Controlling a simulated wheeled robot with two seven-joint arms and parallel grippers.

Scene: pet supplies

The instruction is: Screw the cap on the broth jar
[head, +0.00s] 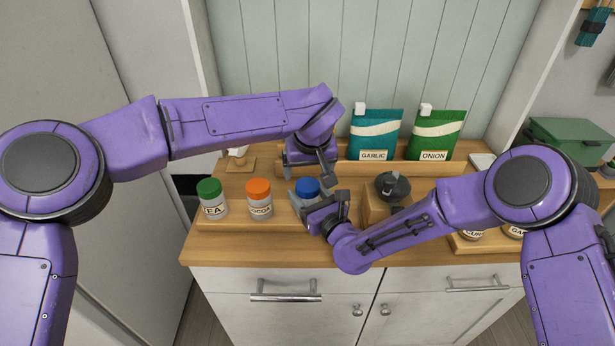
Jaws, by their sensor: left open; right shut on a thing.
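A blue cap (307,186) shows between my two grippers, at the top of a jar whose body and label are mostly hidden; I take it for the broth jar. Whether the cap is fully seated cannot be told. My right gripper (312,208) reaches in from the right, shut on the jar low at its side, beneath the cap. My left gripper (318,172) is open, pointing down just above and behind the blue cap, with no clear sign of touching it.
A green-capped TEA jar (211,199) and an orange-capped COCOA jar (259,199) stand at left on a wooden tray (232,223). Garlic (375,135) and onion (436,135) pouches stand behind. More jars (474,234) sit at right.

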